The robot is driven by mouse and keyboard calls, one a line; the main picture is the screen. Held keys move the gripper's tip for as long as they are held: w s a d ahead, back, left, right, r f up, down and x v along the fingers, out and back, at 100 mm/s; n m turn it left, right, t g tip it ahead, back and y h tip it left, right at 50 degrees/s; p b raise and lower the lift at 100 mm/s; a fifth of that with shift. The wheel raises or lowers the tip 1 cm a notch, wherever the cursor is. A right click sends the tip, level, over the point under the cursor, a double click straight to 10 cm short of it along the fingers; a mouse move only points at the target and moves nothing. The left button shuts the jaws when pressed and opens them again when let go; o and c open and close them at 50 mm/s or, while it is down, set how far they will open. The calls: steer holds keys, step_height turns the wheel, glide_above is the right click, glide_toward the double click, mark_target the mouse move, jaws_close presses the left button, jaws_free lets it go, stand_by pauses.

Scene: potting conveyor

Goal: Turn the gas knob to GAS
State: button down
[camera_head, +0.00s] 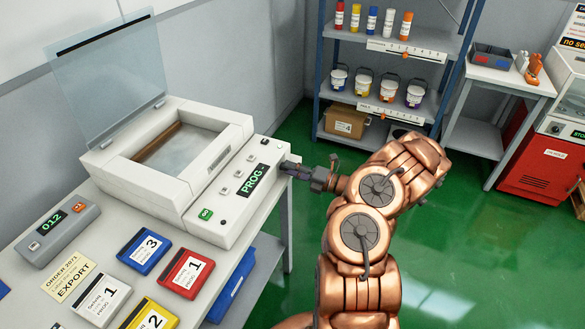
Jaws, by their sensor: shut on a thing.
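A white vacuum-sealing machine (204,190) stands on the table with its clear lid raised. Its front panel has a PROG display, several buttons and a green button. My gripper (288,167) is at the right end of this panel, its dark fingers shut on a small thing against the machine. I take this to be the gas knob, which the fingers hide. I cannot read a GAS label or see which way the knob points.
A grey box reading 012 (58,234), an order note (70,276) and several coloured program cards lie left and front on the table. Shelves (390,44) with tubes and buckets stand behind.

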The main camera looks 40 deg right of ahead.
stand_by(0.3)
steer(key=c, duration=0.9)
jaws_free()
